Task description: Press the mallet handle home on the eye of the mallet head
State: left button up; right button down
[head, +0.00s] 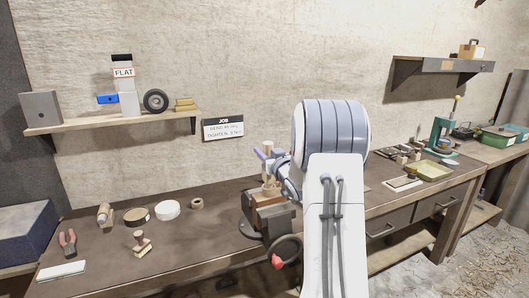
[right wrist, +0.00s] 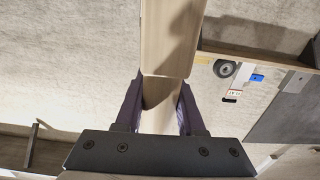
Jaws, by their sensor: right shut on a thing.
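My right gripper (head: 267,158) is shut on the pale wooden mallet handle (head: 268,147), which stands about upright above the bench vise (head: 268,217). In the right wrist view the handle (right wrist: 170,35) runs between the two purple fingers of the gripper (right wrist: 161,105). A pale wooden piece at the vise jaws, likely the mallet head (head: 271,187), is directly below the gripper. My arm and the fingers partly hide it. The eye is not visible, and I cannot tell how deep the handle sits. My left gripper is not in view.
The workbench (head: 185,232) holds pliers (head: 67,242), a stamp-like tool (head: 140,243), a white roll (head: 167,210) and a brown round tin (head: 137,216) left of the vise. A wall shelf (head: 110,122) is above. A green tray (head: 430,169) lies at the right.

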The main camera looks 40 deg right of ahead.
jog(key=shift+f+b, duration=0.85)
jog(key=shift+f, duration=0.2)
jog(key=shift+c, duration=2.2)
grip_release()
jog(key=shift+r, duration=0.1)
jog(key=b+v, duration=0.3)
jog(key=v, duration=0.7)
jog(key=shift+s, duration=0.3)
jog(key=shift+w, duration=0.1)
